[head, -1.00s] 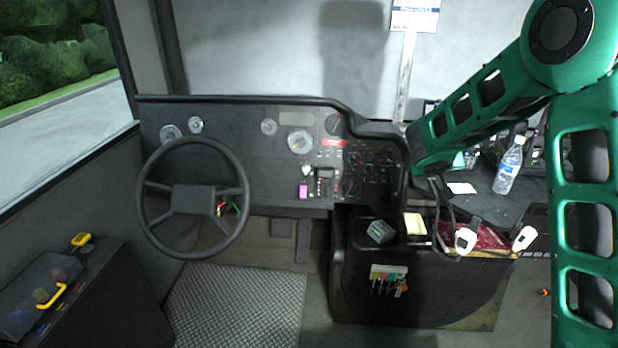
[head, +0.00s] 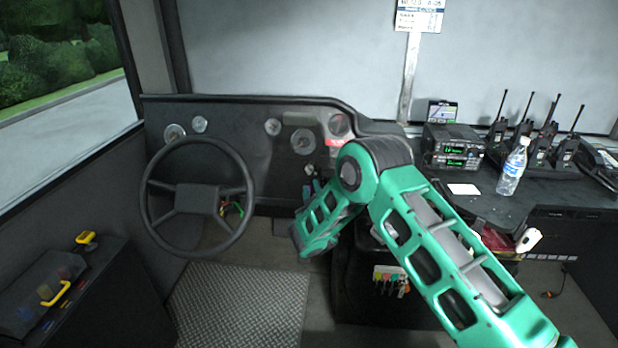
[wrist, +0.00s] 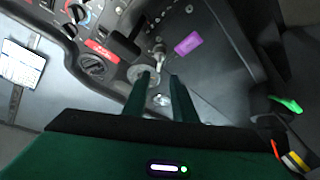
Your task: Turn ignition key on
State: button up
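In the wrist view a purple tag (wrist: 187,43) hangs beside a small metallic key-like piece (wrist: 158,52) on the dark dashboard panel. I take these for the ignition key and its tag, but the key's exact turn position is too small to tell. My gripper (wrist: 161,76) has its two dark green fingers apart, with nothing held between them. The fingertips point toward the metallic piece and appear short of it. In the head view my arm covers most of the switch panel, so the key and the gripper's contact with it are hidden there.
The steering wheel (head: 197,198) stands left of my arm. The dashboard (head: 240,115) runs behind it. A radio (head: 453,146), a water bottle (head: 513,167) and several handheld radios stand on the right console. A green-handled thing (wrist: 287,104) shows at the wrist view's right.

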aim_at(308, 170)
jog(key=x, duration=1)
jog(key=shift+c, duration=0.4)
grip_shut()
jog(key=shift+f, duration=0.1)
dwell(0.9)
